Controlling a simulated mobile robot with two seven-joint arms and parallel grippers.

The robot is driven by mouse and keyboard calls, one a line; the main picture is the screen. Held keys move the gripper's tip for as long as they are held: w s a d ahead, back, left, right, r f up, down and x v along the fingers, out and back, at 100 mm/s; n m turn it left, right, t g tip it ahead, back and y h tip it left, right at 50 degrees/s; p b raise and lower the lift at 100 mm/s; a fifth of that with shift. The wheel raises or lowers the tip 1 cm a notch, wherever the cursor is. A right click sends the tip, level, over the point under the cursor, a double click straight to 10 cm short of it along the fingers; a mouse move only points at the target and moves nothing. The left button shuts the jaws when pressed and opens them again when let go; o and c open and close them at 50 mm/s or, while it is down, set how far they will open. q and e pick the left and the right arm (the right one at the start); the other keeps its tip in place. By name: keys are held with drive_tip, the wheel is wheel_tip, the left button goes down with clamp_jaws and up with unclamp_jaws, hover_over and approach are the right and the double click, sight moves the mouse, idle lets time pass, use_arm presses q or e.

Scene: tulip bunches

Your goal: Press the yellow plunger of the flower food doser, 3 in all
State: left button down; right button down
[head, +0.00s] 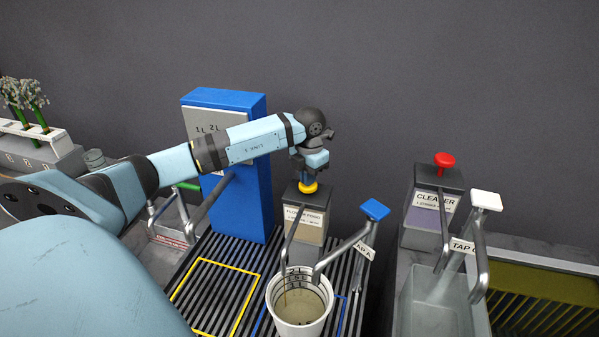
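The flower food doser (306,222) is a dark-topped box with a pale labelled front, standing at the back of a slatted rack. Its yellow plunger (308,188) sits on top. My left gripper (309,178) points down directly above the plunger, at or very close to it. I cannot tell whether it touches, or whether its fingers are open or shut. A white bucket (300,312) with level marks stands below the doser's spout and holds some murky liquid. My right gripper is not in view.
A blue-handled tap (374,210) reaches over the bucket. A blue cabinet (255,170) stands behind my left arm. To the right are a cleaner doser (433,211) with a red plunger (444,160), a white-handled tap (486,201) and a sink. Green-stemmed flowers (37,112) stand far left.

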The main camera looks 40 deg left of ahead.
use_arm(q)
wheel_tip(320, 180, up, 8)
drive_tip(key=p, duration=0.5)
drive_tip(key=shift+f, duration=0.1)
idle(0.9)
